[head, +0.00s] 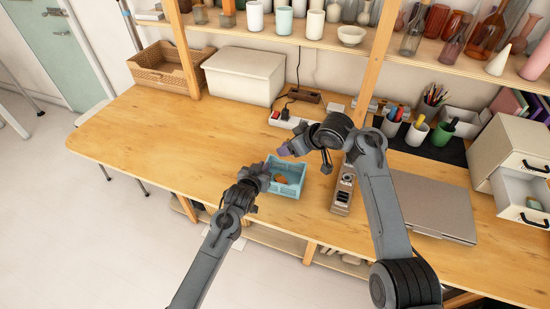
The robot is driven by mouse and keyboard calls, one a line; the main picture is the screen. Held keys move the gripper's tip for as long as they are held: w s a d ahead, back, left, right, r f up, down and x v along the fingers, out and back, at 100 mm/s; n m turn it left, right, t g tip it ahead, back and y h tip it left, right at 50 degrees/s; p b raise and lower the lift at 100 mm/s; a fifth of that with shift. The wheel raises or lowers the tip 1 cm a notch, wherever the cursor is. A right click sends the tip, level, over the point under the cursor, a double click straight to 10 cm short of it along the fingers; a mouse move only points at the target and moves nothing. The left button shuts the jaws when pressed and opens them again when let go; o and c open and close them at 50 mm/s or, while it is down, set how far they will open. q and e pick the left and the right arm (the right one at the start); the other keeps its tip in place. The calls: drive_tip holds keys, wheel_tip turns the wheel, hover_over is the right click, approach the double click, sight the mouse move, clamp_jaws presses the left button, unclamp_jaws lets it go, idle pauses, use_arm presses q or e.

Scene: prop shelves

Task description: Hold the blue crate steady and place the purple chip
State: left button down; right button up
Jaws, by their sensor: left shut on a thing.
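The blue crate (289,190) stands on the wooden table near its front edge, with an orange-brown piece (281,179) inside. My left gripper (264,178) is shut on the crate's left wall. My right gripper (288,150) is above the crate's back side, pointing left and down. A small purple patch (284,150), which looks like the purple chip, shows at its fingertips. The fingers are too small to tell how they sit around it. My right wrist and forearm hide part of the table to the right of the crate.
A closed laptop (436,203) and a narrow grey device (343,192) lie right of the crate. A power strip (288,121) and a white bin (244,75) stand behind. Pen cups (416,133) and drawers (510,150) are at right. The table's left part (170,135) is clear.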

use_arm(q)
drive_tip(key=shift+w, duration=0.1)
use_arm(e)
drive_tip(key=w+m, duration=0.1)
drive_tip(key=w+r+m+t+h, duration=0.1)
drive_tip(key=m, duration=0.1)
drive_tip(key=shift+w+d+r+h, duration=0.15)
drive_tip(key=shift+d+r+h, duration=0.05)
drive_tip(key=shift+d+h, duration=0.15)
drive_tip(key=shift+m+t+h, duration=0.3)
drive_tip(key=shift+m+h, duration=0.05)
drive_tip(key=shift+m, duration=0.15)
drive_tip(key=s+f, duration=0.1)
drive_tip(key=f, duration=0.1)
drive_tip(key=s+a+f, duration=0.1)
drive_tip(key=f, duration=0.1)
drive_tip(key=s+a+f, duration=0.1)
drive_tip(key=f, duration=0.1)
drive_tip(key=shift+s+f, duration=0.15)
drive_tip(key=shift+f, duration=2.05)
